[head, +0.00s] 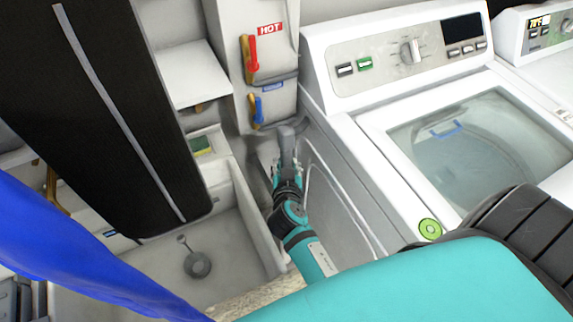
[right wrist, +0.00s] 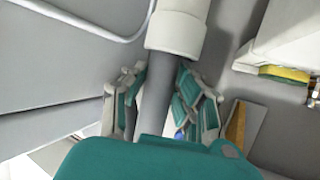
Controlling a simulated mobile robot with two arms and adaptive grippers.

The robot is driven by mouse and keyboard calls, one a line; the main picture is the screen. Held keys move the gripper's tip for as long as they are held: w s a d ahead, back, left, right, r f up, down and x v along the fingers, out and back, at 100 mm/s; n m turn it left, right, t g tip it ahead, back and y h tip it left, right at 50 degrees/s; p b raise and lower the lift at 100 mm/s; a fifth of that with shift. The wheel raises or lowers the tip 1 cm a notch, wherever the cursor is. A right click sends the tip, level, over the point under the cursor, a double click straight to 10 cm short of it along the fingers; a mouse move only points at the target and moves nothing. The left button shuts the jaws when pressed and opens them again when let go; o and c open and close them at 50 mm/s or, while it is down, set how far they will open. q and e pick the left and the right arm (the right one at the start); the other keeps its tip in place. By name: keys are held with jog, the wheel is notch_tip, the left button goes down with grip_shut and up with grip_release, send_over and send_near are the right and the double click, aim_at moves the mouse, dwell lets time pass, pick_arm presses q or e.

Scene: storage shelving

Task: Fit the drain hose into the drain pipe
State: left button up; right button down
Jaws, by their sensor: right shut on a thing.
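The grey drain hose (head: 287,137) curves at its top, between the sink and the washer. My right gripper (head: 287,165) is shut on it. In the right wrist view the hose (right wrist: 155,95) runs between the fingers of my right gripper (right wrist: 163,98). There its end meets the rim of the white drain pipe's collar (right wrist: 177,32). The two look roughly in line. I cannot tell whether the hose is inside the collar or only at its rim. In the head view my gripper and arm hide the pipe. My left gripper is not in view.
The washer (head: 345,165) stands close on the right and the sink (head: 225,240) on the left. A tap panel with red (head: 252,52) and blue (head: 258,110) handles is behind. A sponge (head: 201,145) lies on the sink's back ledge. Dark striped cloth (head: 90,110) hangs at left.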

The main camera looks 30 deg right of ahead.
jog(key=shift+a+f, duration=0.2)
jog(key=shift+a, duration=0.1)
jog(key=c, duration=1)
grip_release()
